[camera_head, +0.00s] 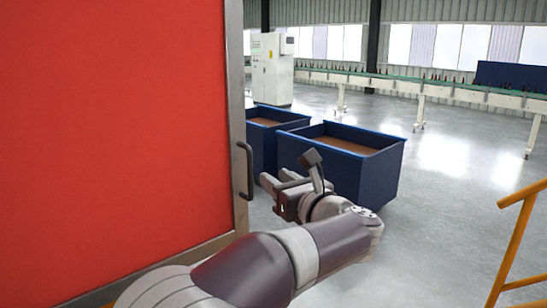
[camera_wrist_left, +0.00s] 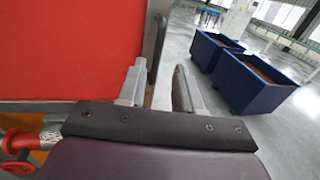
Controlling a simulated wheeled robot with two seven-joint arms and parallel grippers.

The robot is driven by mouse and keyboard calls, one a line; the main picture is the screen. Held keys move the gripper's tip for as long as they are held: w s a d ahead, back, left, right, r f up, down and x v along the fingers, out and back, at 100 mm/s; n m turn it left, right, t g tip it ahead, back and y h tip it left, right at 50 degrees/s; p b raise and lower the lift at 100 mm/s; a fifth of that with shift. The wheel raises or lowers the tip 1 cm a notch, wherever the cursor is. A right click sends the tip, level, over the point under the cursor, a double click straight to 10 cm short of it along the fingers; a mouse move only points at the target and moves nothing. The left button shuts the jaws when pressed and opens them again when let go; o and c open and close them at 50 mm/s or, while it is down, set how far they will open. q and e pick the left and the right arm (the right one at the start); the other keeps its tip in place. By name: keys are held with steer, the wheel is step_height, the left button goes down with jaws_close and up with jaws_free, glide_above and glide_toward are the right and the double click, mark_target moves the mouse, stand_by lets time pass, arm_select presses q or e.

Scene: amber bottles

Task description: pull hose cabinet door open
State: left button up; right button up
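The hose cabinet door is a large red panel (camera_head: 110,120) with a grey metal frame, filling the left of the head view; it also shows at the upper left of the left wrist view (camera_wrist_left: 70,50). Its dark bar handle (camera_head: 249,170) stands upright on the right frame edge. In the left wrist view the handle (camera_wrist_left: 158,48) lies ahead of the gap between my fingers. My left gripper (camera_head: 270,183) is just right of the handle, apart from it. Its two fingers (camera_wrist_left: 157,88) are spread with nothing between them. My right gripper is not in view.
Two blue bins (camera_head: 352,170) (camera_head: 262,140) stand beyond my left gripper. A red valve wheel and pipe (camera_wrist_left: 18,150) show at the lower left of the wrist view. An orange railing (camera_head: 515,240) is at the right. The grey floor between bins and railing is clear.

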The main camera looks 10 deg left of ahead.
mark_target(251, 161)
arm_select(q)
steer(key=p+x, duration=0.6)
steer(key=x, duration=0.6)
steer(key=shift+r+p, duration=0.15)
steer(key=shift+p, duration=0.15)
steer(key=shift+a, duration=0.35)
steer(key=shift+w+d, duration=0.1)
steer(key=shift+d, duration=0.1)
steer(key=shift+w, duration=0.1)
steer(key=c, duration=0.5)
jaws_close()
